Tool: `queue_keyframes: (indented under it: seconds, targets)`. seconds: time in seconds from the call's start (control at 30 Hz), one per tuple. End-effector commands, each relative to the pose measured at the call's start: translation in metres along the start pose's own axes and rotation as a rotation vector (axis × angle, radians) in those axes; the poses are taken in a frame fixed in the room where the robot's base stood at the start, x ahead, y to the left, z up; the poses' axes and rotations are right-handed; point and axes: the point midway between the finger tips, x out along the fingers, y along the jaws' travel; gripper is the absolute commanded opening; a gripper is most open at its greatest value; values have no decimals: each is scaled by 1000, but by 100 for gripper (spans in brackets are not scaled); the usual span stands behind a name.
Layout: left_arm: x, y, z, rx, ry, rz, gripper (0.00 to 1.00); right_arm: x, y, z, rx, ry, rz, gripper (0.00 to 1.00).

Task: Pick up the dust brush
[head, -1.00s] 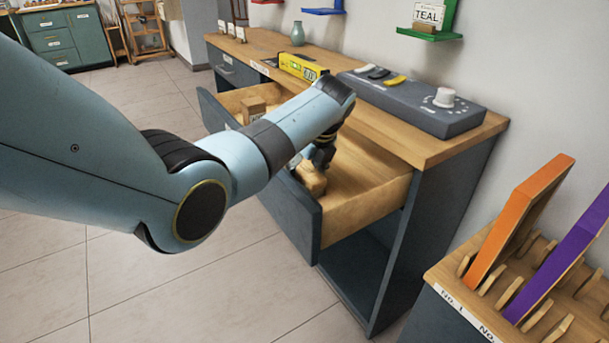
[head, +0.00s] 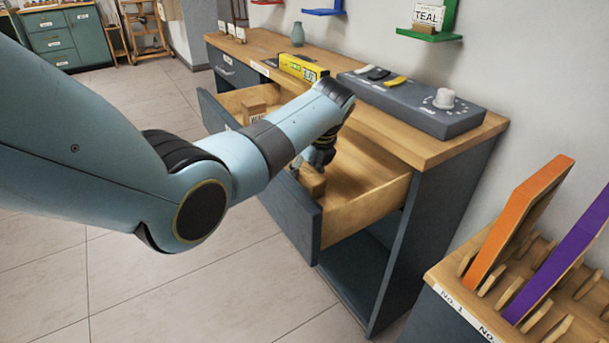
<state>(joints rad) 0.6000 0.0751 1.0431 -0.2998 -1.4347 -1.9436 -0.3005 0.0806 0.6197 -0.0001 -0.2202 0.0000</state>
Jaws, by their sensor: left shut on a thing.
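My left arm reaches from the left into the open drawer of the grey cabinet. My left gripper (head: 314,163) points down inside the drawer, partly hidden by its own wrist. It is shut on a small wooden piece (head: 313,182), which looks like the dust brush, near the drawer's front panel. Only part of this piece shows, and its bristles cannot be made out. I cannot tell whether it is clear of the drawer floor. My right gripper is not in view.
The open drawer (head: 368,213) has a tall front panel and side wall around the gripper. Another wooden object (head: 254,106) lies at its far end. A slotted rack (head: 535,290) stands at right.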

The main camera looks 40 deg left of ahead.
Motion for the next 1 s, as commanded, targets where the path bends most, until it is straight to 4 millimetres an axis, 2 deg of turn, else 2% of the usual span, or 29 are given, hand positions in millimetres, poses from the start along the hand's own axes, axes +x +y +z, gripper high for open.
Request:
queue_keyframes:
  seconds: [0.27, 0.5, 0.8, 1.0]
  targets:
    - [-5, 0, 2, 0, -1, -1, 8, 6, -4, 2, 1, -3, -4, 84]
    - [-51, -2, 19, -1, -1, -5, 8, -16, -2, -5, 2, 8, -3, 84]
    - [-110, -33, -26, 1, 2, -4, 8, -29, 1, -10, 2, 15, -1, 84]
    - [-137, -46, -45, 0, 1, -2, 8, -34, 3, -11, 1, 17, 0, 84]
